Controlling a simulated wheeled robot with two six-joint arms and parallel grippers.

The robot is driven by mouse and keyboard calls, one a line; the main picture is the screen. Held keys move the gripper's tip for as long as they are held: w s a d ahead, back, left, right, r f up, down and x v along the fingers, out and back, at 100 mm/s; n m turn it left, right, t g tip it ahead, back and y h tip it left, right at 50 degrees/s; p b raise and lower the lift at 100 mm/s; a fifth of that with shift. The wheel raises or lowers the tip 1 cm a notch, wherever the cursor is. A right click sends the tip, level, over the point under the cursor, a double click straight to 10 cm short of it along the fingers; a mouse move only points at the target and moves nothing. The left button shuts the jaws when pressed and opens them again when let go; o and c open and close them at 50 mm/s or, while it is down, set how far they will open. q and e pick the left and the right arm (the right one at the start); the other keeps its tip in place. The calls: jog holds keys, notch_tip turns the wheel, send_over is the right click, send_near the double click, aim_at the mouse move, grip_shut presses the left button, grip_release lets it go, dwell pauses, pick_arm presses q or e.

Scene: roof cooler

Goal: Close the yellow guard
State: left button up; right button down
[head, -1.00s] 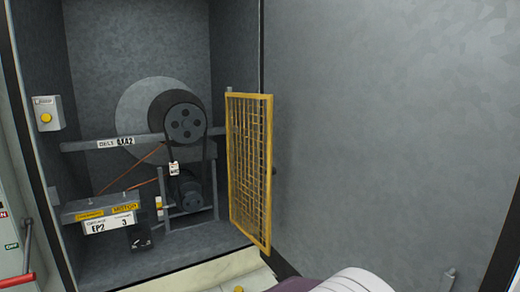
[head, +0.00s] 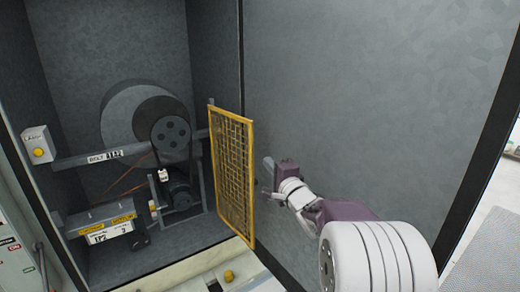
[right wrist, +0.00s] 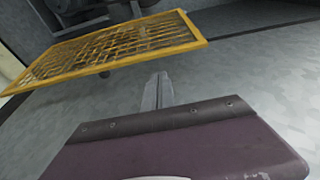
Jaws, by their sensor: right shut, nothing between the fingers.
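The yellow guard (head: 232,178), a mesh panel in a yellow frame, stands swung out from the cabinet opening in the head view. The belt and pulley (head: 171,134) behind it are uncovered. My right gripper (head: 266,172) is shut and empty, just right of the guard, between it and the grey panel. In the right wrist view the guard (right wrist: 120,46) lies beyond the shut fingertips (right wrist: 158,90); a gap seems to separate them, though contact is hard to judge. My left gripper is not in view.
A large grey panel (head: 370,90) fills the right side behind my right arm. A motor (head: 182,190) and a labelled box (head: 103,222) sit inside the cabinet. A pale sill (head: 190,270) runs along the cabinet's front.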

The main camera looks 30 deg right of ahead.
jog(key=w+d+p, duration=0.1)
jog(key=w+p, duration=0.1)
jog(key=w, duration=0.6)
jog(key=shift+w+d+p, duration=0.2)
jog(key=shift+w+p, duration=0.05)
jog(key=shift+p, duration=0.15)
